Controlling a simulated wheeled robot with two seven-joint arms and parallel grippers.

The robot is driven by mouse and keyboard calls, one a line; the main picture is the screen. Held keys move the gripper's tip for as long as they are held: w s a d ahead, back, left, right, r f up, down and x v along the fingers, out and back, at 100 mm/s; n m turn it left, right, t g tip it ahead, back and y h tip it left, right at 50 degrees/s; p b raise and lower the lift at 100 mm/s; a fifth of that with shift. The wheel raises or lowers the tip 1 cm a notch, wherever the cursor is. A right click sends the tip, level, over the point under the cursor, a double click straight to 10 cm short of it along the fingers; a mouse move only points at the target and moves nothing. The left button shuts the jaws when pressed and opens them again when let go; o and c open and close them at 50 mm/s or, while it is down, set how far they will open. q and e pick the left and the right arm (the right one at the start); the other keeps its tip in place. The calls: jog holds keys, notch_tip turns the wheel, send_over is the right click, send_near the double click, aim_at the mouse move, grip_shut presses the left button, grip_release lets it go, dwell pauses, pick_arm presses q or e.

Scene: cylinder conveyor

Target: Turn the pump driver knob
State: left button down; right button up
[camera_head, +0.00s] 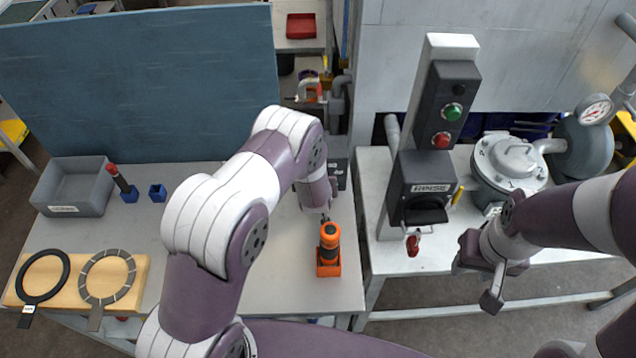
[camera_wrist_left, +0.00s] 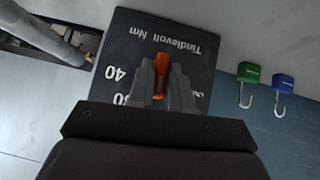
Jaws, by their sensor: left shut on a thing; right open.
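An orange knob (camera_wrist_left: 161,82) stands in front of a dark dial plate (camera_wrist_left: 190,50) with white numbers and "Nm" lettering in the left wrist view. My left gripper (camera_wrist_left: 163,72) is shut on this knob, one finger on each side. In the head view my left arm reaches over the middle of the table, and its fingers are largely hidden by the wrist. An orange driver (camera_head: 329,238) stands upright in an orange holder (camera_head: 328,268) just below that wrist. My right gripper (camera_head: 475,284) is open and empty, in front of the right bench.
The right bench (camera_head: 390,290) carries a control post with a green button (camera_head: 452,112), a red button (camera_head: 441,140) and a black switch box (camera_head: 428,185). A grey pump vessel (camera_head: 508,160) stands beside it. A grey bin (camera_head: 75,190) and a wooden board (camera_head: 140,270) lie left.

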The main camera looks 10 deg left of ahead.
pick_arm(q)
jog(key=shift+d+f+y, duration=0.1)
jog(key=shift+y, duration=0.3)
dwell(0.3)
jog(key=c, duration=1.1)
grip_release()
jog(key=s+d+r, duration=0.1)
jog(key=d+r, duration=0.2)
jog(key=s+d+r+b, duration=0.1)
jog(key=d+r, duration=0.3)
jog(key=s+d+r, duration=0.1)
jog(key=d+r, duration=0.3)
jog(key=shift+s+d+b, duration=0.1)
jog(key=shift+s+b, duration=0.05)
jog(key=shift+b, duration=0.2)
jog(key=shift+r, duration=0.1)
